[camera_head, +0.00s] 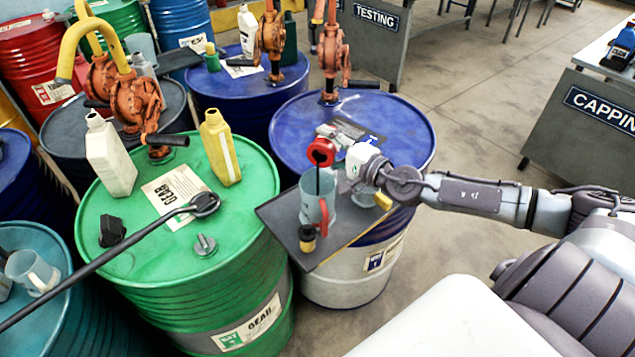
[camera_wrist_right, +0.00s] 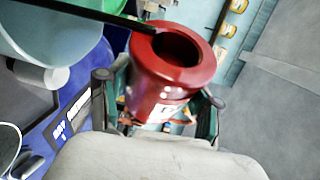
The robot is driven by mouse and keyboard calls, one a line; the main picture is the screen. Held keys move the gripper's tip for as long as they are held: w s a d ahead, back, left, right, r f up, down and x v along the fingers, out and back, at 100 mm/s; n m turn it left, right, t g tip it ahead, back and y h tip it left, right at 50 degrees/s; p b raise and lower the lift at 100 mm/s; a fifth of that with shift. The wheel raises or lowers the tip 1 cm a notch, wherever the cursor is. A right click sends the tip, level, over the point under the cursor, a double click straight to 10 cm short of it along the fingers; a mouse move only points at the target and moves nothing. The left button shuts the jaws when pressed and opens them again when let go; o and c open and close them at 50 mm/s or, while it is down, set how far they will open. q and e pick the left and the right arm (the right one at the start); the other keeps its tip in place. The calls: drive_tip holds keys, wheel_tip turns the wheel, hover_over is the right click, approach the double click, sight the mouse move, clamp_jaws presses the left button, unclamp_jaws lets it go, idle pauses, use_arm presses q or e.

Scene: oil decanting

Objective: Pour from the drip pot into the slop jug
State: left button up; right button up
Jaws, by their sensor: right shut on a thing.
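My right gripper (camera_head: 338,160) is shut on the red drip pot (camera_head: 321,152), which is tilted, its mouth showing. In the right wrist view the red pot (camera_wrist_right: 165,95) sits between the two fingers (camera_wrist_right: 155,108). A clear grey-blue jug (camera_head: 314,204), seemingly the slop jug, stands on a dark board directly below the pot. A thin dark line (camera_head: 318,181), looking like a stream of oil, runs from the pot's mouth down into the jug. The jug's rim is partly hidden by the pot. My left gripper is out of view.
The dark board (camera_head: 283,225) projects from the blue drum (camera_head: 400,125).

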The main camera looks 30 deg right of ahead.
drive_tip(key=shift+r, duration=0.15)
drive_tip(key=shift+s+a+f+n+t+b, duration=0.15)
drive_tip(key=shift+f+n+t+b, duration=0.3)
drive_tip(key=shift+n+b, duration=0.6)
idle(0.3)
drive_tip(key=shift+s+a+r+n+t+b, duration=0.1)
drive_tip(key=shift+a+r+n+t+b, duration=0.2)
drive_tip(key=shift+n+b, duration=0.35)
idle(0.5)
drive_tip(key=shift+r+n+t+y, duration=0.15)
drive_tip(key=shift+n+t+y, duration=0.1)
drive_tip(key=shift+n+y, duration=0.25)
drive_tip(key=shift+s, duration=0.1)
